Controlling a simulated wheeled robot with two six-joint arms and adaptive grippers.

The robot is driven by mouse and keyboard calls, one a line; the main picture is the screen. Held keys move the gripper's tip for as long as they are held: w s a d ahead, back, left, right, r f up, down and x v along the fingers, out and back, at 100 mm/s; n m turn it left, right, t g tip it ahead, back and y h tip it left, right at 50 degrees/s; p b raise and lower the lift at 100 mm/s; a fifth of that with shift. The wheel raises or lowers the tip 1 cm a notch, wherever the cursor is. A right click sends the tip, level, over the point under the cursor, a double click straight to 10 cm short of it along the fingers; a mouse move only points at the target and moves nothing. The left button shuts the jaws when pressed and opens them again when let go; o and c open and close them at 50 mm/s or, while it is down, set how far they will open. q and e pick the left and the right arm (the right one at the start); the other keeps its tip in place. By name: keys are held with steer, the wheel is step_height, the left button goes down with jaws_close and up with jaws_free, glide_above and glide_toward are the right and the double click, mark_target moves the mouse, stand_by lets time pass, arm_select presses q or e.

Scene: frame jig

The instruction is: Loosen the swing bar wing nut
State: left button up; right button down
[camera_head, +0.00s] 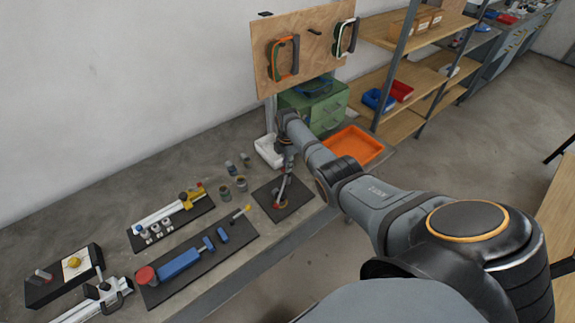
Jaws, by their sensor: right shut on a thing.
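My right arm reaches in from the right, and its right gripper (284,185) points down over a small dark plate (300,199) near the bench's front edge. The gripper is shut on a small part at that plate. The part is mostly hidden by the fingers and too small to identify. A bit of red and yellow shows low on the plate, beside the fingertips. I cannot make out the swing bar or its wing nut clearly. My left gripper is out of view.
On the grey bench, a dark mat holds a blue tool (180,263) and a red round piece (146,275). A white rail fixture (160,213) lies behind it. Small cans (240,183), an orange tray (354,143) and a green cabinet (325,107) stand near the gripper.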

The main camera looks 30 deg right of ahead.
steer(key=shift+n, duration=1)
steer(key=c, duration=1.5)
jaws_free()
step_height(320, 180, up, 12)
